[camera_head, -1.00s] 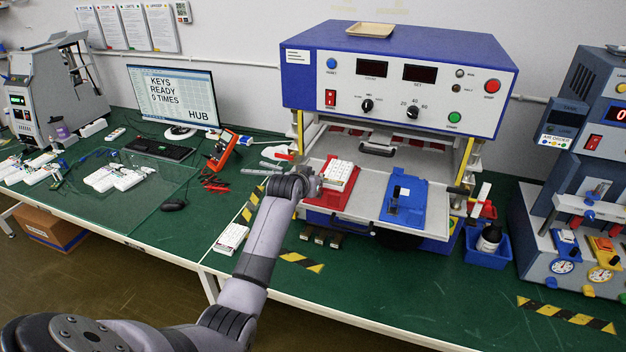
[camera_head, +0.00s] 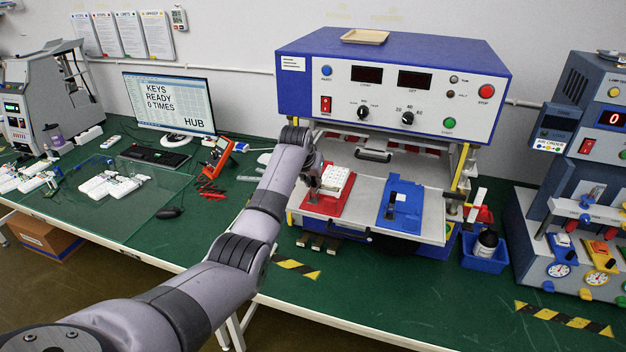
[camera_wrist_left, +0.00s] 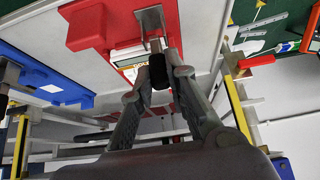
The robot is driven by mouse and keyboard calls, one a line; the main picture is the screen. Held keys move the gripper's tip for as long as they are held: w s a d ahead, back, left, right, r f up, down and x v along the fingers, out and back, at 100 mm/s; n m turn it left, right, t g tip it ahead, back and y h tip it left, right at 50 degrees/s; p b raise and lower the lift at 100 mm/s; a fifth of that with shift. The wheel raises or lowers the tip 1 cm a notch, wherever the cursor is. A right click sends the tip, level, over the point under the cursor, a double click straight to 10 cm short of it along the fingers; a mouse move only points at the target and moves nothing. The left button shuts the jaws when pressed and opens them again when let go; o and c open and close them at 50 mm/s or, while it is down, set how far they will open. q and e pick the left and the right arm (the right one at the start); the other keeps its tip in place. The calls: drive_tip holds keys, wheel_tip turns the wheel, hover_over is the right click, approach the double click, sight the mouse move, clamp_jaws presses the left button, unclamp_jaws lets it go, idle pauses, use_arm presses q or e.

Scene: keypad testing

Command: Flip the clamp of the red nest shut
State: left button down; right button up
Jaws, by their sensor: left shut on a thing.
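The red nest (camera_head: 321,207) lies on the left part of the press's pull-out tray (camera_head: 365,219), with a white keypad (camera_head: 337,179) in it. The nest also shows at the top of the left wrist view (camera_wrist_left: 168,16). My left gripper (camera_head: 313,181) is at the nest's left side, just beside the keypad. In the left wrist view its fingers (camera_wrist_left: 161,72) are shut on the black clamp handle (camera_wrist_left: 158,76). The clamp's metal arm (camera_wrist_left: 151,22) shows above it. The fingers partly hide the handle and keypad. My right gripper is out of view.
The blue nest (camera_head: 402,211) with its own black-handled clamp is right of the red one. The blue press (camera_head: 392,88) overhangs the tray's back. A yellow post (camera_head: 460,168) stands at the right. A blue bin (camera_head: 486,255) with a bottle is further right.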

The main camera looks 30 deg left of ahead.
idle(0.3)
use_arm(q)
drive_tip(key=c, duration=1.6)
unclamp_jaws()
drive_tip(key=shift+o, duration=0.2)
drive_tip(key=v, duration=1.2)
